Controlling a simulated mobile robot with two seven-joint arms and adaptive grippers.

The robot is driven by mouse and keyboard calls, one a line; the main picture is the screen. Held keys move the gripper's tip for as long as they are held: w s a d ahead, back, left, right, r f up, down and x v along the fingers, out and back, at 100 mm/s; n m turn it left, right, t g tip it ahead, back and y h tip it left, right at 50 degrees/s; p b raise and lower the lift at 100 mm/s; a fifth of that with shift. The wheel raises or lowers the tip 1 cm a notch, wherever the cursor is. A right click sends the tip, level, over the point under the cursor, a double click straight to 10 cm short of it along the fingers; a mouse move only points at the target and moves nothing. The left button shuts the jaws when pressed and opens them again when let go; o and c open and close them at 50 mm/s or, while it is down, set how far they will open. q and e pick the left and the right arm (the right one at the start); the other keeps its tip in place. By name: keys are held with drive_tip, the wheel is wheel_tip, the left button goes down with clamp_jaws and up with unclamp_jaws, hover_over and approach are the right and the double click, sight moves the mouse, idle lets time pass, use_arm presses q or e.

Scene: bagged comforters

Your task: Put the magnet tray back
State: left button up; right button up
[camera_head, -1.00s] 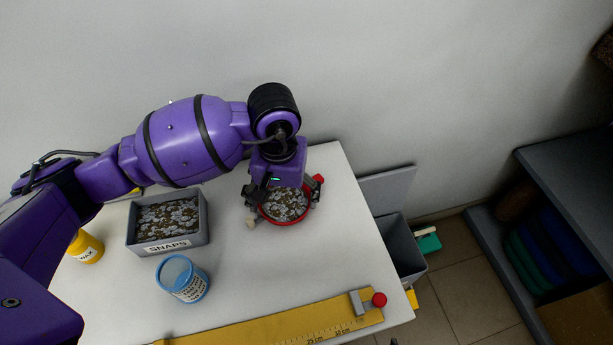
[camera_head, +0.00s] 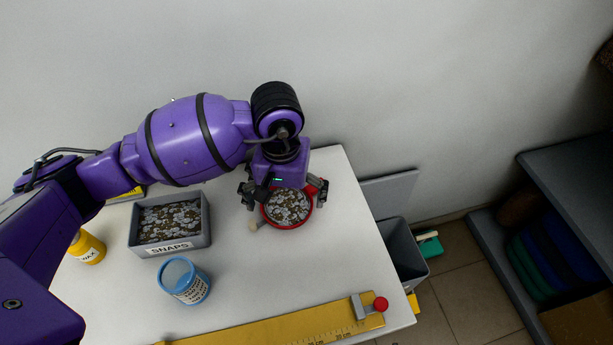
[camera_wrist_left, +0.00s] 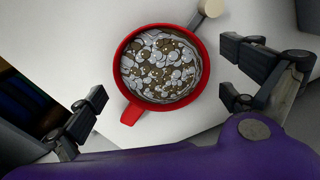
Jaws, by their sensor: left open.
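The magnet tray is a round red dish (camera_head: 303,219) filled with silver and brown snaps, on the white table near its back right. In the left wrist view the red dish (camera_wrist_left: 125,58) shows whole, with a red tab on its rim. My left gripper (camera_head: 284,200) is above it, its two fingers spread on either side of the dish. In the left wrist view the open fingers of the left gripper (camera_wrist_left: 165,98) stand apart from the dish, with nothing between them touching it. My right gripper is in no view.
A grey box labelled SNAPS (camera_head: 170,249), a blue-lidded jar (camera_head: 186,281) and a yellow wax bottle (camera_head: 87,248) stand left of the dish. A yellow ruler (camera_head: 270,328) lies along the front. A grey bin (camera_head: 411,254) stands beyond the right edge. A small pale knob (camera_wrist_left: 210,8) is beside the dish.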

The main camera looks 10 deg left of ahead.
sight(287, 204)
use_arm(q)
wheel_tip(287, 204, up, 11)
drive_tip(key=shift+r, duration=0.15)
idle(1.4)
